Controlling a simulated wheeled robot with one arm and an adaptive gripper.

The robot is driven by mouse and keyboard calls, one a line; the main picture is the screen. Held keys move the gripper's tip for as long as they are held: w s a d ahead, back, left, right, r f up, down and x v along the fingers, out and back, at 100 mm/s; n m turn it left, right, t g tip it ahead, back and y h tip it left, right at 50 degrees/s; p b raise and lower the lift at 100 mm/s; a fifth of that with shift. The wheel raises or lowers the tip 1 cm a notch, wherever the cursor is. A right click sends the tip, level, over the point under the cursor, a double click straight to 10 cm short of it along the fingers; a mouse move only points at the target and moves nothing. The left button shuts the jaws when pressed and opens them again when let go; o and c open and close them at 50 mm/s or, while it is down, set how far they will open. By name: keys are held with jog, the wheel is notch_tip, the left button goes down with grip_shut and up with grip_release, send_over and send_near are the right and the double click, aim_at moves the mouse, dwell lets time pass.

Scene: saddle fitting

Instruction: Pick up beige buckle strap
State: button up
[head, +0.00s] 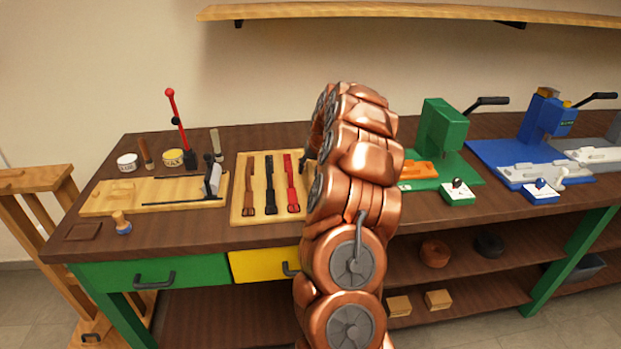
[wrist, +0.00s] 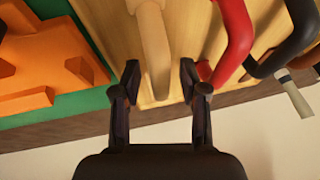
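The beige buckle strap (wrist: 154,42) lies on the light wooden board (wrist: 117,22) in the wrist view. My gripper (wrist: 160,72) is open, with one dark finger on each side of the strap's near end. Gaps show between the strap and both fingers, and whether the fingertips reach its height cannot be told. The right finger is close to the red strap (wrist: 234,42); contact is unclear. In the head view my arm hides the beige strap and most of my gripper.
Black (head: 270,185) and brown (head: 250,188) straps lie left of the red one on the board. A green press (head: 440,128) with an orange piece (head: 418,170) stands right of my arm. A wooden fixture (head: 150,192) and a blue press (head: 540,120) share the bench.

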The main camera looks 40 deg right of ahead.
grip_shut()
jog(key=shift+r, duration=0.15)
